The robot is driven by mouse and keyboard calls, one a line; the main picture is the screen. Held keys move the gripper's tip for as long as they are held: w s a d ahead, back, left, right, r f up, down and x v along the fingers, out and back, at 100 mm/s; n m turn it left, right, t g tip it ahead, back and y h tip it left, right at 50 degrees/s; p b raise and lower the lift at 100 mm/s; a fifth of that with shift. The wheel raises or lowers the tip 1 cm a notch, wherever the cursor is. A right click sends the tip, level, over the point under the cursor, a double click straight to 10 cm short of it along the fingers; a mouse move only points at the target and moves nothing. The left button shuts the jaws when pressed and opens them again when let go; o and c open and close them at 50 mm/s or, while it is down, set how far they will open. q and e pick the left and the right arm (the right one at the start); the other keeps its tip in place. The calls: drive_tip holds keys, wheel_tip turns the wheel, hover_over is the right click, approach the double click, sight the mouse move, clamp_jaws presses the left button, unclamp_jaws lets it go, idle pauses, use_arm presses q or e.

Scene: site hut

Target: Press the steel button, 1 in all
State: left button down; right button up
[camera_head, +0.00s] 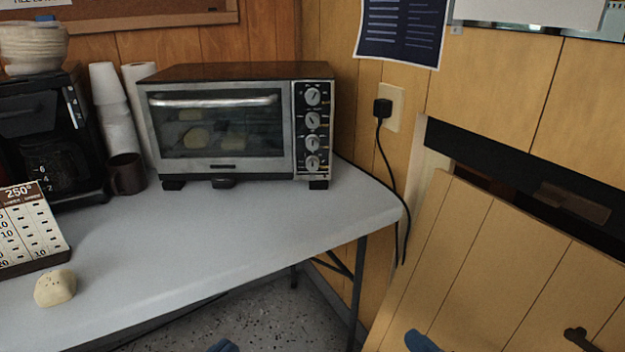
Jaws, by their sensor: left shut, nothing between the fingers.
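I cannot make out a steel button for certain. The toaster oven (219,166) has a steel front, a shut glass door and a control panel (301,110) with several round silver knobs in a column. A small button among or below these is too small to tell. Only a small blue tip of my left gripper (222,346) shows at the bottom edge, low in front of the table and well apart from the oven. It is shut and empty. Another blue part of mine shows at the bottom, right of centre; I see no fingers on it.
The grey table (225,240) is clear in front of the oven. A plug (382,108) with hanging cord and a leaning wood panel (490,270) are right.

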clamp_jaws()
idle(1.5)
